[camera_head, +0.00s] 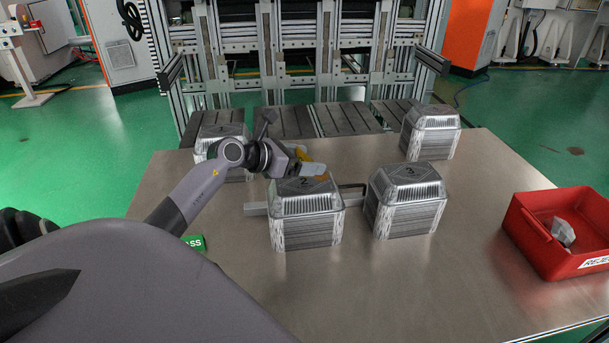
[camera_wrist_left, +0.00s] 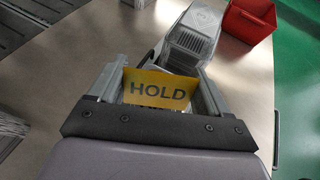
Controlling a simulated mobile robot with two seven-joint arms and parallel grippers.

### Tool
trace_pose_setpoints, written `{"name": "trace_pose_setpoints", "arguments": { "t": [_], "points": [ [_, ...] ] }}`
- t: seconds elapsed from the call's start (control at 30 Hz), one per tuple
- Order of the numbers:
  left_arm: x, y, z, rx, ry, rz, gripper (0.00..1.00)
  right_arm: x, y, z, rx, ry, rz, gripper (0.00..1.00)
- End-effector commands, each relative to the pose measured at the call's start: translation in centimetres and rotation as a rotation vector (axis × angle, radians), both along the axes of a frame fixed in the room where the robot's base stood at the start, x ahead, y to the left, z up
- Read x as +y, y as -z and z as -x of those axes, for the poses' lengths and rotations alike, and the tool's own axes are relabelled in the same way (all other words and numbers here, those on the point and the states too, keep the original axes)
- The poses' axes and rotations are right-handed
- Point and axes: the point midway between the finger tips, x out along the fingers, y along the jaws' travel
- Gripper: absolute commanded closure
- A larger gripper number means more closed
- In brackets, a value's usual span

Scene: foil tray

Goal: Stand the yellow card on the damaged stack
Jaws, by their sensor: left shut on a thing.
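Several foil tray stacks stand on the steel table: one near the centre (camera_head: 306,226), one to its right (camera_head: 405,208), one at back right (camera_head: 431,136) and one at back left (camera_head: 208,139), partly behind my arm. I cannot tell which is damaged. My left gripper (camera_head: 312,169) is shut on the yellow card (camera_head: 301,153), over the back of the centre stack. In the left wrist view the yellow card (camera_wrist_left: 158,89) reads HOLD and sits between the fingers. I cannot tell whether it touches the stack. My right gripper is out of view.
A red reject bin (camera_head: 548,240) with crumpled foil inside stands at the table's right. A green PASS card (camera_head: 194,243) lies at the left, partly behind my arm. A grey metal bar (camera_head: 256,210) shows beside the centre stack. The front right of the table is clear.

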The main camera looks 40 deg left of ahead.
Motion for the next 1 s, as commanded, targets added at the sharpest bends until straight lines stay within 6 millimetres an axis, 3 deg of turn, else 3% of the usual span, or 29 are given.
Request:
{"name": "trace_pose_setpoints", "arguments": {
  "t": [0.2, 0.67, 0.7, 0.73, 1.0],
  "points": [
    [-0.1, 3.5, 0.0, 0.003, -0.001, 0.004, 0.50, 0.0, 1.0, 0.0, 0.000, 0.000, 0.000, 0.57],
    [0.0, 4.4, 0.0, 0.002, 0.001, 0.001, 0.50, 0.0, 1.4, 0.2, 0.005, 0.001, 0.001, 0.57],
    [0.0, 4.2, 0.0, 0.001, 0.000, 0.001, 0.12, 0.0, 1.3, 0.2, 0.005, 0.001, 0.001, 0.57],
    [0.0, 4.2, 0.0, 0.003, 0.000, 0.002, 0.03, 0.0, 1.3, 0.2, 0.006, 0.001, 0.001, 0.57],
    [-0.1, 4.1, 0.0, 0.003, 0.000, 0.002, 0.00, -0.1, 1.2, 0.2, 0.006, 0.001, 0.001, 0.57]
  ]
}}
